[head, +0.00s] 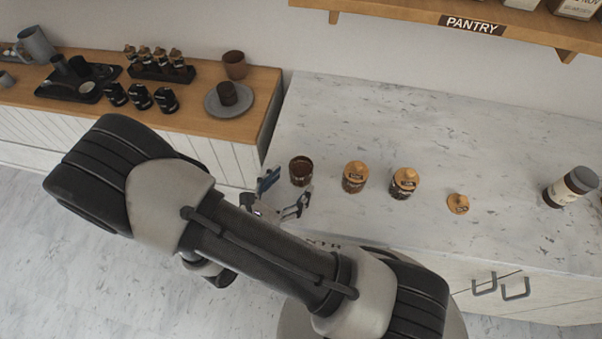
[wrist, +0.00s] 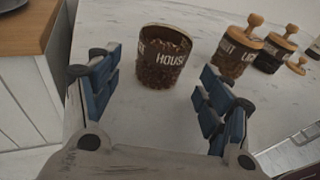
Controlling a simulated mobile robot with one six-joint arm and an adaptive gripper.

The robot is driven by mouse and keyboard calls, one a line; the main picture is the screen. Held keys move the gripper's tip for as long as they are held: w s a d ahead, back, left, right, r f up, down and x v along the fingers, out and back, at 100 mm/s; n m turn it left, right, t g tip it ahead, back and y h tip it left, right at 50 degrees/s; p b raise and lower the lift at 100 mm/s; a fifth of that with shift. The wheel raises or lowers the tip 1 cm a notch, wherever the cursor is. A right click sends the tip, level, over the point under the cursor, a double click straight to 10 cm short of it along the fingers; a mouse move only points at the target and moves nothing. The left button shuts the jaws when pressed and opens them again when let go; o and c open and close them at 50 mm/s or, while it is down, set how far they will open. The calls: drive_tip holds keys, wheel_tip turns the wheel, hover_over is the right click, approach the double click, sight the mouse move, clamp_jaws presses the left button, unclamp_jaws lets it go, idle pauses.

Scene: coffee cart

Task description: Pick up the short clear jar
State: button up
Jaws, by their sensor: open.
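A short clear jar (head: 301,171) without a lid stands upright on the marble counter, near its left edge. It holds dark brown beans and has a dark label band reading "HOUSE" in the wrist view (wrist: 163,60). My gripper (head: 284,194) is open and empty, just in front of this jar. In the wrist view the jar stands ahead between the two blue-padded fingers, slightly beyond their tips, with no visible contact. A loose wooden lid (head: 458,204) lies on the counter further right.
Two jars with wooden lids, one nearer (head: 354,176) and one further right (head: 404,183), stand right of the open jar. A grey-capped container (head: 571,187) is at far right. A wooden-topped cabinet (head: 190,113) holds cups and small jars. The counter's back is clear.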

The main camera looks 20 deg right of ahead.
sight(301, 172)
drive_tip(key=x, duration=0.3)
drive_tip(key=shift+c, duration=0.2)
drive_tip(key=c, duration=1.2)
